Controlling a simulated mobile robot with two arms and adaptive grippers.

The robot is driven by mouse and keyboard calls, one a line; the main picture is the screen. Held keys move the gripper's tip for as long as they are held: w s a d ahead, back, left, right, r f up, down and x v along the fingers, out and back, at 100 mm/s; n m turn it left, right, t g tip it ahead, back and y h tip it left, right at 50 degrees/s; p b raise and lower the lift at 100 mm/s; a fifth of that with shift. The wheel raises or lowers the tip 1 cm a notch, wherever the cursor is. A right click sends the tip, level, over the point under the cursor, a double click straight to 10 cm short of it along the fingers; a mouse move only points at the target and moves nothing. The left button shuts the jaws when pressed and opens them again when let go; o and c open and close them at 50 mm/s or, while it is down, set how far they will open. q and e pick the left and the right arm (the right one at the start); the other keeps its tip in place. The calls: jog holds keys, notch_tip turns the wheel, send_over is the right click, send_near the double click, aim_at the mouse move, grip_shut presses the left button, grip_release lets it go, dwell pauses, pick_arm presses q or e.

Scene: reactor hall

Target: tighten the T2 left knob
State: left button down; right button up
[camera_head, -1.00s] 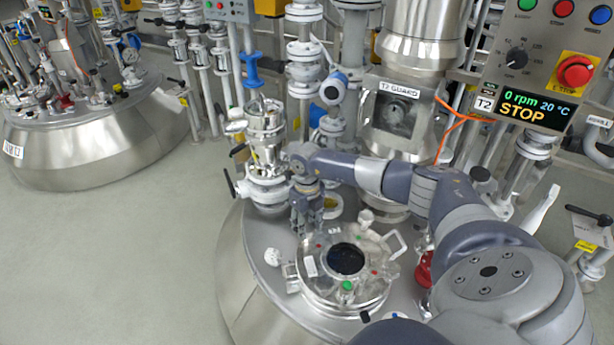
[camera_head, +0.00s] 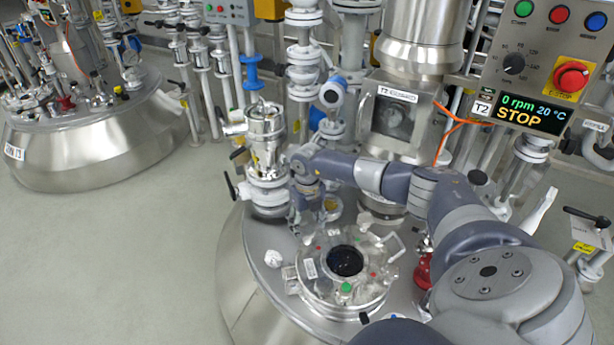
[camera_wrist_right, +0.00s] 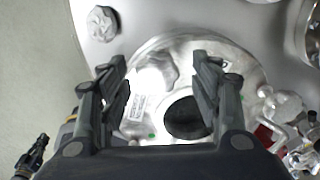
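The round T2 manhole lid (camera_head: 372,290) lies on the steel vessel top, with a dark sight glass (camera_head: 346,261) in its middle. In the right wrist view a lobed metal knob (camera_wrist_right: 157,68) sits at the lid's edge, beside a small printed label (camera_wrist_right: 137,106). My right gripper (camera_wrist_right: 161,75) is open, its two fingers on either side of this knob in the picture. I cannot tell whether they touch it. In the head view this gripper (camera_head: 303,208) hangs at the lid's far left edge, pointing down. My left gripper is not in view.
A loose-looking pale hex knob (camera_head: 273,258) stands on the vessel top left of the lid. Valves and pipes (camera_head: 266,150) rise behind my gripper. The T2 panel (camera_head: 530,112) reads STOP, 0 rpm, 20 °C. Open floor (camera_head: 120,250) lies left of the vessel.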

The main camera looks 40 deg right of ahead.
aim_at(307, 230)
jog(key=shift+s+a+f, duration=0.15)
jog(key=shift+f, duration=0.05)
jog(key=shift+r, duration=0.1)
notch_tip(307, 230, up, 12)
dwell(0.4)
